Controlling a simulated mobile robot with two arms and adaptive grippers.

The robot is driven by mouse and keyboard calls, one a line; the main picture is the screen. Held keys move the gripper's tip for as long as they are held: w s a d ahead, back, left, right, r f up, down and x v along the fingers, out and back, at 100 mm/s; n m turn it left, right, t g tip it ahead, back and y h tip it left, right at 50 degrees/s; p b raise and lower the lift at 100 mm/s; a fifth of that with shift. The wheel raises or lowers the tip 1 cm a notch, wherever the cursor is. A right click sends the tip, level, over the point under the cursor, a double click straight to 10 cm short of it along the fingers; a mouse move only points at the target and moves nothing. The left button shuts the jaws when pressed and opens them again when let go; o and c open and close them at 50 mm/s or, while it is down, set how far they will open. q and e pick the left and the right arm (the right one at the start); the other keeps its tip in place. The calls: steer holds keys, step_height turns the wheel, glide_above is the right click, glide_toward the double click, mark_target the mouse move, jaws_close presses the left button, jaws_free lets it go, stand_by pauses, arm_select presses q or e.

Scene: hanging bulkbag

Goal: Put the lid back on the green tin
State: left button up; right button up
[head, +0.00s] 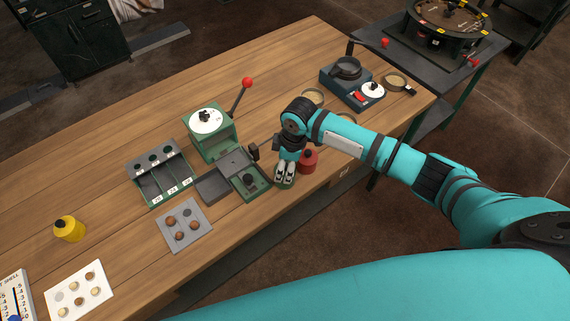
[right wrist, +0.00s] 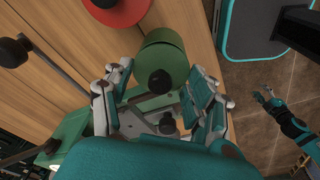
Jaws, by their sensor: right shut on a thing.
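My right gripper (head: 285,172) points down over the green tin (head: 285,183), near the front edge of the bench. In the right wrist view, its fingers (right wrist: 160,85) stand on either side of a green round body (right wrist: 162,52) with a black knob (right wrist: 160,82). It is shut on what looks like the knobbed lid. The fingers hide much of the tin, and I cannot tell whether the lid touches its rim. My left gripper is not in the head view; a teal arm with a small gripper (right wrist: 266,98) shows at the right of the right wrist view.
A red tin (head: 308,160) stands close beside the green one. A green press (head: 214,137) with a red-knobbed lever and a grey-green tray unit (head: 236,178) are to the left. A blue scale-like device (head: 346,78) stands farther back. Bare bench lies at the upper left.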

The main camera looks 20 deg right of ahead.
steer(key=shift+p, duration=0.35)
stand_by(0.3)
stand_by(0.4)
steer(key=o, duration=1.4)
steer(key=shift+c, duration=0.2)
steer(key=shift+r+p, duration=3.5)
steer(key=shift+p, duration=0.25)
jaws_close()
